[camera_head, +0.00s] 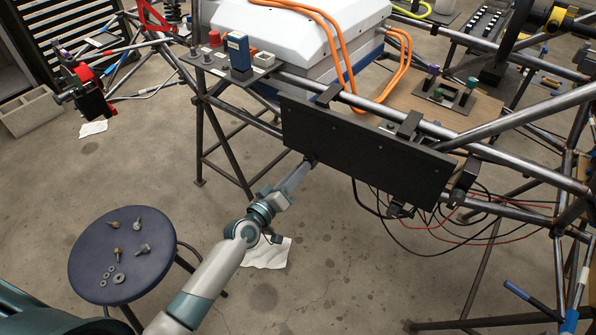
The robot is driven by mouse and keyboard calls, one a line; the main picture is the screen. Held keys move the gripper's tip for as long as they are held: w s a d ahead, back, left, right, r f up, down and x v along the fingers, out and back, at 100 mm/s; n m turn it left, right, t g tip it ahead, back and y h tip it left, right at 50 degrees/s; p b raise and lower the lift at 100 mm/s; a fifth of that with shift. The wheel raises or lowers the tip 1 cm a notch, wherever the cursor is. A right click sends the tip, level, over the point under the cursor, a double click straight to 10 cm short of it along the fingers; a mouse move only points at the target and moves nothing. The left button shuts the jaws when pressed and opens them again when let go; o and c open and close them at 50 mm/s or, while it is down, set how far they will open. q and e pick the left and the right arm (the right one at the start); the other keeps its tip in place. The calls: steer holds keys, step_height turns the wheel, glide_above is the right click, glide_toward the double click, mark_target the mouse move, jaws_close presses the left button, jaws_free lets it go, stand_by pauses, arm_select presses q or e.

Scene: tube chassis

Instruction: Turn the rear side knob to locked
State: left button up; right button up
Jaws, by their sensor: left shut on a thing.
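A black side panel (365,150) hangs from the tube chassis in the middle of the view. A small dark knob (311,160) shows at its lower left edge. My left gripper (304,168) reaches up from the lower left to that knob. Its fingers are shut on the knob, which they partly hide. I cannot read the knob's angle or any lock marking. My right gripper is not in view.
Steel chassis tubes (520,180) run along and below the panel's right side. Loose black and red cables (440,250) hang under it. A round dark stool (95,262) with bolts and washers stands at lower left. A white battery box (290,35) with orange cables sits behind.

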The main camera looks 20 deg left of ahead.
arm_select(q)
steer(key=n, duration=0.5)
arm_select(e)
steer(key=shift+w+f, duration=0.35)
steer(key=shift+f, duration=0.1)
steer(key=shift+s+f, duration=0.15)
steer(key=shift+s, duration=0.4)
arm_select(q)
steer(key=o, duration=1.1)
steer(key=shift+c, duration=0.2)
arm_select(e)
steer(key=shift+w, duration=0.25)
